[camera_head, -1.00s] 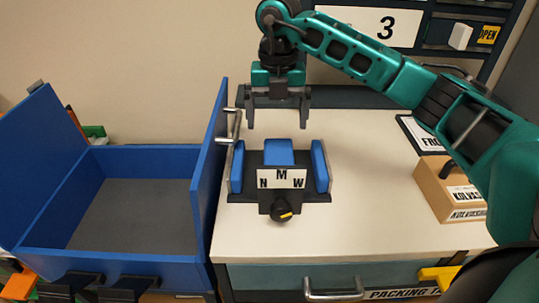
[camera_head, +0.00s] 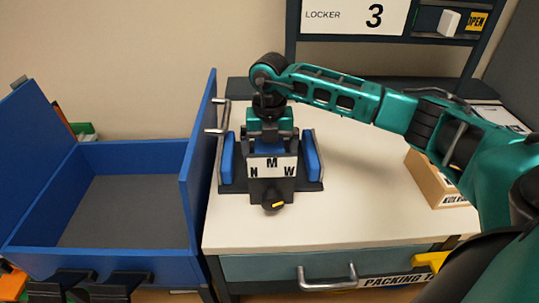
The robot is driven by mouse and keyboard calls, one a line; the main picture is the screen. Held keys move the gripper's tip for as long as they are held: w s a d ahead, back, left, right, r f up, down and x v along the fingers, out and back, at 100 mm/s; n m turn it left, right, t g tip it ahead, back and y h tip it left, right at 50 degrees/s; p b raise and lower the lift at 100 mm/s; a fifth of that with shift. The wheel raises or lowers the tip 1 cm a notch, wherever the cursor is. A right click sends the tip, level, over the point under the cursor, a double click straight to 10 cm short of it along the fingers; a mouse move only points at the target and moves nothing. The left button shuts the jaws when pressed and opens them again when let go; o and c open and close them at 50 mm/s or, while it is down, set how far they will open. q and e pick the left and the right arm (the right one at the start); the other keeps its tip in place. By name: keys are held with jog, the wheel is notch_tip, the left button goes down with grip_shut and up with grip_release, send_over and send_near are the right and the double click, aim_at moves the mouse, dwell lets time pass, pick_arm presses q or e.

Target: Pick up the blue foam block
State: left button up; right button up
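A dark fixture (camera_head: 312,187) with a white plate marked N, M, W (camera_head: 272,168) and a black knob with a yellow mark stands on the white cabinet top. Blue pads flank it at left (camera_head: 227,158) and right (camera_head: 310,155). The blue foam block (camera_head: 268,148) sits in the middle behind the plate, mostly covered by my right gripper. My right gripper (camera_head: 271,146), on the arm from the right, is lowered over the block. Its fingertips are hard to make out, so its grip on the block is unclear.
A blue open bin (camera_head: 60,225) with a grey floor stands left; its tall side wall rises close beside the fixture. A tan box (camera_head: 432,182) sits right, partly behind my arm. The cabinet top's front (camera_head: 330,222) is clear.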

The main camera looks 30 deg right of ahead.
jog(key=c, duration=1)
jog(key=shift+o, duration=0.2)
jog(key=shift+r, duration=0.15)
